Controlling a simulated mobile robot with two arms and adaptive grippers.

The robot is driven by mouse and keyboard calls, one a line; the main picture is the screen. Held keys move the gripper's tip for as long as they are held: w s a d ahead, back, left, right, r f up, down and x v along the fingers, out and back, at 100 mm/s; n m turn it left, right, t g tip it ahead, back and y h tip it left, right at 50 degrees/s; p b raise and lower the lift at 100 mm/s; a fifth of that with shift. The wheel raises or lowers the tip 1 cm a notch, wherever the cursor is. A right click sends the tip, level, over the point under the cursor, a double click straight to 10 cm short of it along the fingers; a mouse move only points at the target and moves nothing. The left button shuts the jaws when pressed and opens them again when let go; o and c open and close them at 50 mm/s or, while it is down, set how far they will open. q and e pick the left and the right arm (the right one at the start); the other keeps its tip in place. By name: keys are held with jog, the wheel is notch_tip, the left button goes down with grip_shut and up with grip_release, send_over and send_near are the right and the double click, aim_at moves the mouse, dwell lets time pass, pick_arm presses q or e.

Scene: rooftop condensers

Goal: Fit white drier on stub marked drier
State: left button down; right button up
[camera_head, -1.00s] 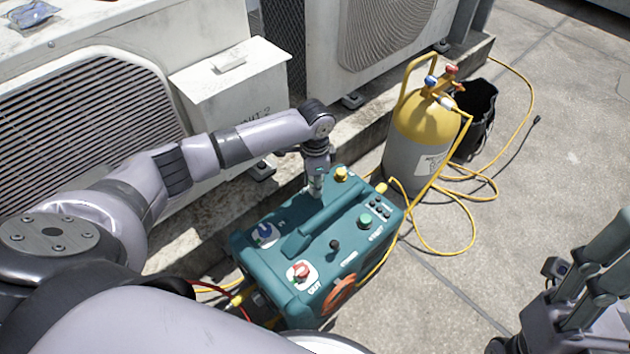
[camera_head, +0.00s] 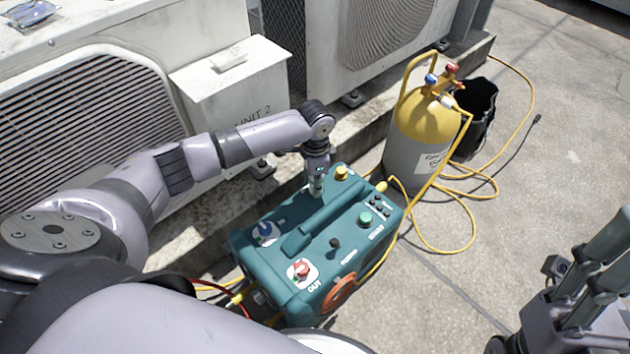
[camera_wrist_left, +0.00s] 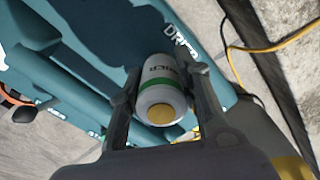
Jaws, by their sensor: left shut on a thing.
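In the left wrist view my left gripper (camera_wrist_left: 161,78) is shut on the white drier (camera_wrist_left: 158,98), a small canister with a green band and a yellow end facing the camera. The lettering DRIER shows on the teal machine (camera_wrist_left: 95,22) just beyond the drier. The stub is hidden, so I cannot tell whether the drier touches it. In the head view my left gripper (camera_head: 316,184) points down at the back edge of the teal machine (camera_head: 330,265), and the drier is barely visible there. My right gripper (camera_head: 595,270) is at the lower right, cut by the frame edge.
A yellow and grey cylinder (camera_head: 408,140) with valves stands behind the machine, beside a black bucket (camera_head: 482,110). Yellow hoses (camera_head: 447,252) loop over the concrete. Condenser units (camera_head: 75,110) and a white box (camera_head: 235,85) line the back left. The right-hand floor is largely clear.

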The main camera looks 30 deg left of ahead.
pick_arm(q)
jog(key=shift+f, duration=0.25)
dwell(0.4)
jog(key=c, duration=1.1)
grip_release()
